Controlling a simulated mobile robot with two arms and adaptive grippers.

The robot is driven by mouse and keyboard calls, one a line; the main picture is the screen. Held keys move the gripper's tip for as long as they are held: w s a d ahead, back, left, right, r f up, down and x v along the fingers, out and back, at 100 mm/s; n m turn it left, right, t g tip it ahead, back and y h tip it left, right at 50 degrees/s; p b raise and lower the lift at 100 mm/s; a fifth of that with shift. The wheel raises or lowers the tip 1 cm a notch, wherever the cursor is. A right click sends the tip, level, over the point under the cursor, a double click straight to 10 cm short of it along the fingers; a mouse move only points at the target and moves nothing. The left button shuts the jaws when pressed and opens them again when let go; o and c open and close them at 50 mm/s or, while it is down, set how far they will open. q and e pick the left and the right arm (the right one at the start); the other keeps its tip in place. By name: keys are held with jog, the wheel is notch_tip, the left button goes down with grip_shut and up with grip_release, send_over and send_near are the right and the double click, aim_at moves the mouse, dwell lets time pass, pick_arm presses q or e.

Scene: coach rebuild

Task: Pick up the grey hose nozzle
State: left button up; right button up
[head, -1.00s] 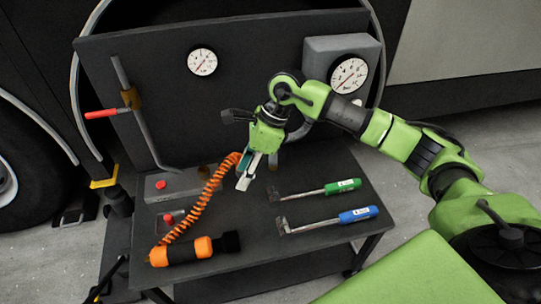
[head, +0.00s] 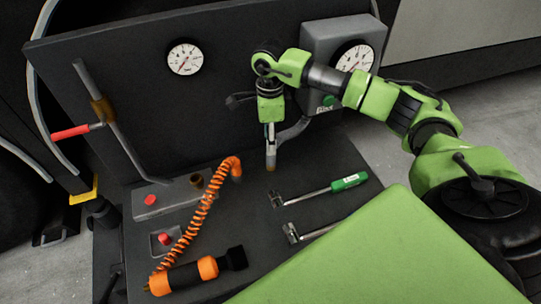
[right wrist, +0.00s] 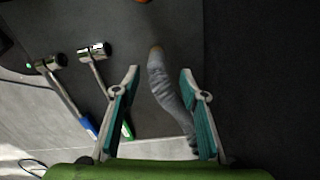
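The grey hose nozzle (head: 271,159) hangs at the end of a bent grey hose below the gauge box, with a brownish tip pointing down over the bench. In the right wrist view the grey hose and nozzle (right wrist: 165,82) run between my right gripper's fingers. My right gripper (right wrist: 160,73) is open, a finger on each side of it, with visible gaps. In the head view this gripper (head: 270,138) points down in front of the panel and partly covers the hose. My left gripper is not in view.
The dark bench (head: 255,212) holds a green-handled tool (head: 320,191), a blue-handled tool (right wrist: 72,105), an orange coiled hose (head: 203,212) and an orange-black cylinder (head: 190,276). The upright panel (head: 215,115) and grey gauge box (head: 318,45) stand close behind my gripper.

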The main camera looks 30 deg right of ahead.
aim_at(271, 160)
jog(key=shift+f, duration=0.95)
jog(key=f, duration=0.4)
jog(key=shift+s+a+f+b, duration=0.1)
jog(key=shift+s+a+b, duration=0.05)
jog(key=shift+s+b, duration=0.2)
jog(key=shift+w+f, duration=0.1)
jog(key=shift+f, duration=0.4)
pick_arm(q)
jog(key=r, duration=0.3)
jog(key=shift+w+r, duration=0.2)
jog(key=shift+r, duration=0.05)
pick_arm(e)
grip_shut()
